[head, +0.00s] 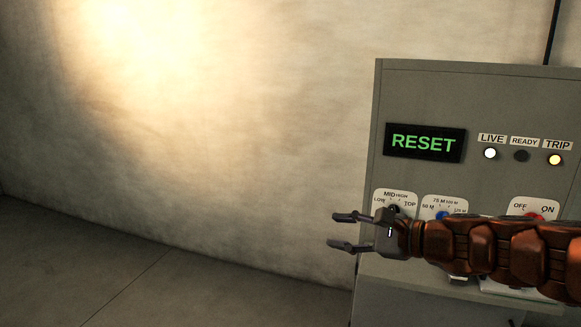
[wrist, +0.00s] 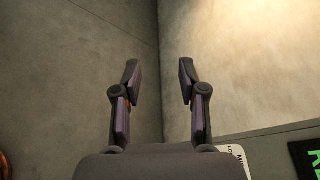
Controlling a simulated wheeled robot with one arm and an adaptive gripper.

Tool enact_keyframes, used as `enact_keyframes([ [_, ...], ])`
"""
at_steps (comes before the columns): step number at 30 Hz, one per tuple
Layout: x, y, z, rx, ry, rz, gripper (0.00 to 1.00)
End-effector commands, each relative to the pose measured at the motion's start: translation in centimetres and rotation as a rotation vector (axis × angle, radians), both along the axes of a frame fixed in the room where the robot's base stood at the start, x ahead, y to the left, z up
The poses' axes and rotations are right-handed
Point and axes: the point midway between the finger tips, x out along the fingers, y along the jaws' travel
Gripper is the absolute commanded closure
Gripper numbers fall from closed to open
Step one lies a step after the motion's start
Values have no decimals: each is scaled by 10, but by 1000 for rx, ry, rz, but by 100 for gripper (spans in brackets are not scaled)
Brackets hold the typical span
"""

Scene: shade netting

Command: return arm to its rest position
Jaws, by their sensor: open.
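My gripper (head: 345,231) is open and empty in the head view, its two grey fingers pointing left. My orange-brown arm reaches in from the right edge, in front of the lower part of a grey control cabinet (head: 420,90). In the wrist view my gripper (wrist: 160,85) also shows spread fingers with nothing between them, facing bare wall and floor. The gripper sits just in front of and left of the MID/LOW/TOP dial plate (head: 381,196). I cannot tell its exact distance from the cabinet.
The cabinet has a display (head: 424,142) reading RESET, a lit white LIVE lamp (head: 490,153), a dark READY lamp (head: 521,156) and a lit yellow TRIP lamp (head: 555,160). My arm partly covers the blue knob (head: 442,215) and red OFF/ON knob (head: 535,216). Floor (head: 130,270) at left is clear.

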Motion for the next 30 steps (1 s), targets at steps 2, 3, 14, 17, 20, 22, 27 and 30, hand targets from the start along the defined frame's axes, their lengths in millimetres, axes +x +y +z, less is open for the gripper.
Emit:
enact_keyframes([
  [2, -34, 30, -18, -147, -36, 127, 58],
  [3, -52, 43, -31, -221, -52, 194, 58],
  [14, -227, 33, -151, -915, -122, 851, 58],
  [17, -265, -2, -172, -1079, -101, 1014, 58],
  [20, -294, -36, -183, -1200, -69, 1141, 58],
  [22, -307, -55, -186, -1256, -47, 1203, 58],
  [27, -321, -78, -187, -1323, -19, 1270, 58],
  [30, -322, -79, -188, -1328, -17, 1277, 58],
])
